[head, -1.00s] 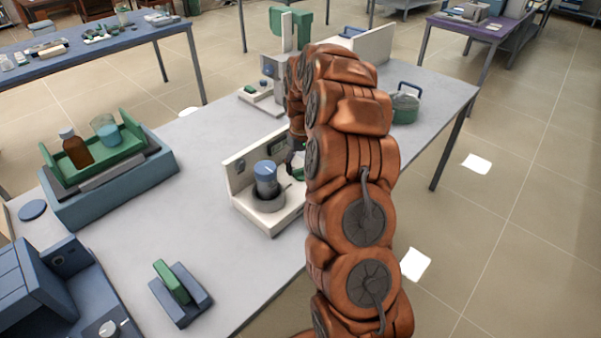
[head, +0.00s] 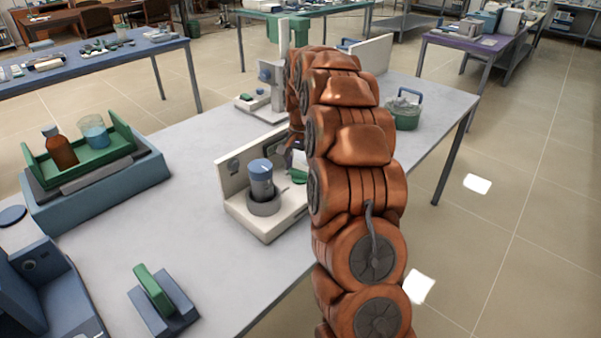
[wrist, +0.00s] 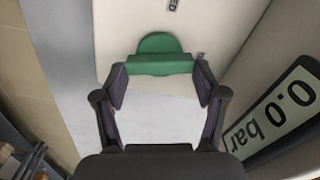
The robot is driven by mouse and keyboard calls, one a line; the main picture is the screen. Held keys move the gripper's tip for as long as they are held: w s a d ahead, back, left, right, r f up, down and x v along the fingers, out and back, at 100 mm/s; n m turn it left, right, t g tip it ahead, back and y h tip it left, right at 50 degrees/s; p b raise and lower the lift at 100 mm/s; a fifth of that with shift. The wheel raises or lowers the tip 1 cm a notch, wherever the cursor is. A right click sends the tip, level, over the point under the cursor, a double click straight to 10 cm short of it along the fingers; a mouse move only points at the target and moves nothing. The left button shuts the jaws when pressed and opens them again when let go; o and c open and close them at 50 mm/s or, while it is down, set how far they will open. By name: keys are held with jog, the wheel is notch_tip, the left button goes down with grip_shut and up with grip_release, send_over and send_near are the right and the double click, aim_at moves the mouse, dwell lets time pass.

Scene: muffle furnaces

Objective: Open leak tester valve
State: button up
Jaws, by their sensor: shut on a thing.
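The leak tester (head: 234,181) is a white L-shaped stand on the grey table, left of my arm in the head view. A jar with a blue lid (head: 261,168) sits in a grey ring on its base. In the wrist view its display (wrist: 275,110) reads 0.0 bar. The green valve handle (wrist: 160,52) lies between my gripper's fingertips (wrist: 160,75), touched on both sides. A bit of green also shows beside the arm in the head view (head: 299,176). My gripper is shut on the handle. My arm hides most of the gripper in the head view.
A blue tray base (head: 130,180) holds a green rack with a brown bottle and a beaker at left. A green block in a blue holder (head: 165,305) stands at the front. A green pot (head: 405,112) stands behind the arm.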

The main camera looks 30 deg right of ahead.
jog(key=shift+s+m+b, duration=0.15)
jog(key=shift+m+b, duration=0.5)
jog(key=shift+m, duration=0.85)
jog(key=o, duration=1.1)
jog(key=shift+o, duration=0.2)
notch_tip(320, 180, up, 12)
